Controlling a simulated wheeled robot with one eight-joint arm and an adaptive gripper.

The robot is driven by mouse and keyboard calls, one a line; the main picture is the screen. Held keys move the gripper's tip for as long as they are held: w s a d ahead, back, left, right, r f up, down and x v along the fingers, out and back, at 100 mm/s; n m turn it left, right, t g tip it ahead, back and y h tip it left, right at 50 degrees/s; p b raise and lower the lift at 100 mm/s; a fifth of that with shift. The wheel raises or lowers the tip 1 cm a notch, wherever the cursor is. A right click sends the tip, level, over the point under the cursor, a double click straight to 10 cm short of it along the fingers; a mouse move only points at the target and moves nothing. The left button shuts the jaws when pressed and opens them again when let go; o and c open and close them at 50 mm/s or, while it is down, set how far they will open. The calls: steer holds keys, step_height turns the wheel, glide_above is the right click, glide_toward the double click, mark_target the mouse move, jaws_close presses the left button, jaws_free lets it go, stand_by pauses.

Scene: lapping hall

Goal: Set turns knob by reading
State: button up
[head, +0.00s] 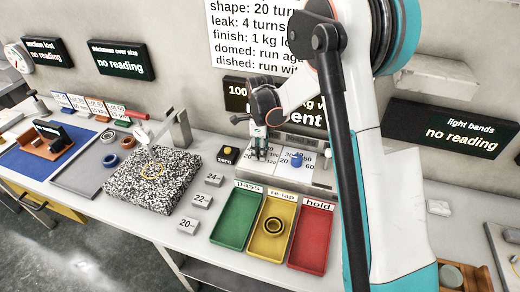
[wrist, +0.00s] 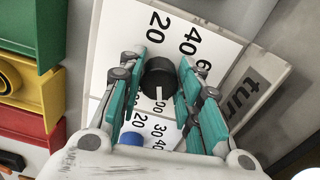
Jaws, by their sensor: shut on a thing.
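The black turns knob (wrist: 158,72) sits on a white dial card (wrist: 205,30) in the wrist view. My gripper (wrist: 161,78) is shut on it, with a teal finger pad at each side. The knob's white line points down in the wrist view, towards a partly hidden number ending in 00. The numbers 20, 40 and part of 60 show above it. A "turn" label (wrist: 244,92) is partly visible at the side. In the head view my gripper (head: 259,143) covers this knob. A blue knob (head: 296,159) stands on the neighbouring dial, and also shows in the wrist view (wrist: 131,138).
Green (head: 235,220), yellow (head: 264,243) and red (head: 311,240) trays lie in front; the yellow one holds a dark ring. A speckled plate (head: 160,182) is to the left. The wall chart (head: 262,30) reads "shape: 20 turn", "leak: 4 turns". My arm hides part of the display (head: 236,95).

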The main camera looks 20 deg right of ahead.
steer(key=o, duration=1)
steer(key=shift+o, duration=0.2)
step_height(320, 180, up, 12)
stand_by(0.4)
